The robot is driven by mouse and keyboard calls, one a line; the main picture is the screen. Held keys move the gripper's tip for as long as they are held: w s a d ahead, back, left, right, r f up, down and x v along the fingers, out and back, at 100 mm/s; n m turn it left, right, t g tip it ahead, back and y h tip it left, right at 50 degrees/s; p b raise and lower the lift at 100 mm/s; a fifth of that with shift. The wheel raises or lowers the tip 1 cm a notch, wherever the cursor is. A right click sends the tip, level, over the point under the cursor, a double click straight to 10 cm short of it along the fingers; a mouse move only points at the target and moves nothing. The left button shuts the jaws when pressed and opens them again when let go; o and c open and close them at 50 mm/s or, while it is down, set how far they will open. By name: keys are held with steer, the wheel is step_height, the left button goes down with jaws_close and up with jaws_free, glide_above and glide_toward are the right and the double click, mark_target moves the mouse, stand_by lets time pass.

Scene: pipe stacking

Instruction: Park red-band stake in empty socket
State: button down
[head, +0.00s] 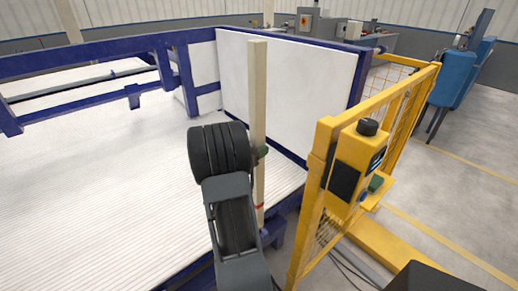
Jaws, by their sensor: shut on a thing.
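The stake (258,90) is a long pale square post with a red band (259,206) near its lower end. It stands close to upright near the middle of the head view. My gripper (261,152) is shut on the stake around its middle, mostly hidden behind my dark arm. The stake's lower end shows just right of my arm, near the blue frame's edge. I cannot make out a socket, and I cannot tell whether the lower end touches anything.
A wide white ribbed bed (90,190) with a blue frame (90,55) fills the left. A white panel (310,85) stands behind the stake. A yellow fence (395,105) with a yellow control box (355,165) stands close on the right. Grey floor is open beyond it.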

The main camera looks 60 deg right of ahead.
mark_target(258, 168)
steer(key=shift+f+b, duration=0.85)
steer(key=shift+f, duration=0.35)
steer(key=shift+f+b, duration=0.95)
steer(key=shift+f, duration=0.05)
steer(key=c, duration=0.9)
jaws_free()
steer(key=o, duration=0.3)
steer(key=shift+o, duration=0.2)
steer(key=shift+f, duration=0.15)
